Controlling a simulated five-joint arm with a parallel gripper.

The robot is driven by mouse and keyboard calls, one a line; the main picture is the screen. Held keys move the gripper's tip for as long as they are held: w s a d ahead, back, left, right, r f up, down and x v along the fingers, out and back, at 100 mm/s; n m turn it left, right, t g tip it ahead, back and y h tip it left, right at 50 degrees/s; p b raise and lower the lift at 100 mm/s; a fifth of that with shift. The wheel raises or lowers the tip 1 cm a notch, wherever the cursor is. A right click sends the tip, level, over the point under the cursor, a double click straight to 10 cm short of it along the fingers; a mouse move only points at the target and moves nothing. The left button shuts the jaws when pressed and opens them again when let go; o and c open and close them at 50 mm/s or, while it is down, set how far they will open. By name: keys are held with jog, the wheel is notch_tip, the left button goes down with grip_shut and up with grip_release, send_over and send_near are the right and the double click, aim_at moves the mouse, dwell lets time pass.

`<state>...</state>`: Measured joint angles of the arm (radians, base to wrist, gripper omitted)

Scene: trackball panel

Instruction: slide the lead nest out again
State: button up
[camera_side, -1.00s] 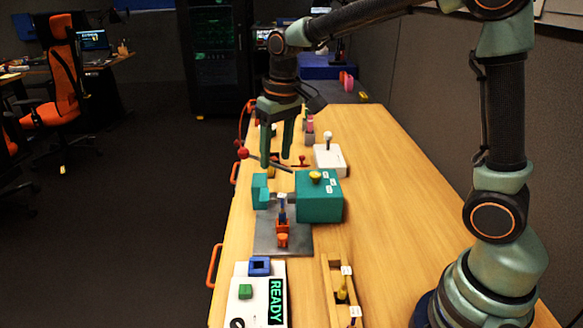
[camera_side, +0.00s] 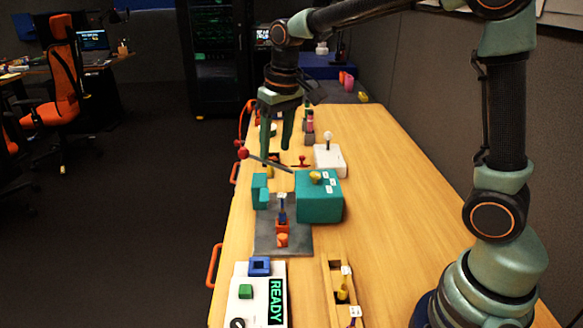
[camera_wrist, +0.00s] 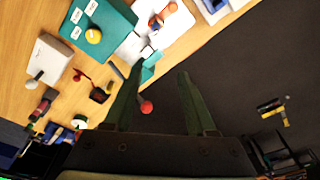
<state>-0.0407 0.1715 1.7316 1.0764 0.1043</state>
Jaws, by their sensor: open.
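The teal press (camera_side: 319,200) stands on a grey plate (camera_side: 265,240), with a smaller teal block (camera_side: 260,190) at its left. What I take as the lead nest is the small orange holder (camera_side: 282,227) on the plate, with an orange knob (camera_side: 282,240) in front and a blue tagged part (camera_side: 282,212) upright in it. A lever with a red ball (camera_side: 243,153) sticks out left of the press; the ball also shows in the wrist view (camera_wrist: 146,107). My gripper (camera_side: 276,151) is open and empty, fingers down, above and behind the nest, near the lever.
A white panel (camera_side: 245,310) reading READY and a wooden tray (camera_side: 329,285) lie in front. A white box with a ball-topped stick (camera_side: 328,160) and small red items (camera_side: 301,162) stand behind. The table's right side (camera_side: 395,220) is clear.

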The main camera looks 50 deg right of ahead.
jog(key=g, duration=0.2)
send_over(283, 225)
jog(key=s+a, duration=0.2)
notch_tip(283, 225, down, 7)
jog(key=shift+n, duration=0.4)
notch_tip(283, 225, down, 12)
jog(key=shift+r, duration=0.1)
jog(key=s+a, duration=0.4)
jog(key=shift+s+a+f, duration=0.25)
jog(key=shift+s+f, duration=0.05)
jog(key=shift+f, duration=0.1)
jog(key=w+d, duration=0.4)
jog(key=shift+w+d+r, duration=0.2)
jog(key=shift+w+d, duration=0.1)
jog(key=shift+d, duration=0.05)
jog(key=w+d+r+t, duration=0.1)
jog(key=w+r+t, duration=0.1)
jog(key=r, duration=1.1)
jog(key=w+d+r+m+t, duration=0.1)
jog(key=w+d+r+t, duration=0.1)
jog(key=r, duration=1.2)
jog(key=shift+w+d+r, duration=0.15)
jog(key=shift+w+d, duration=0.05)
jog(key=shift+w, duration=0.2)
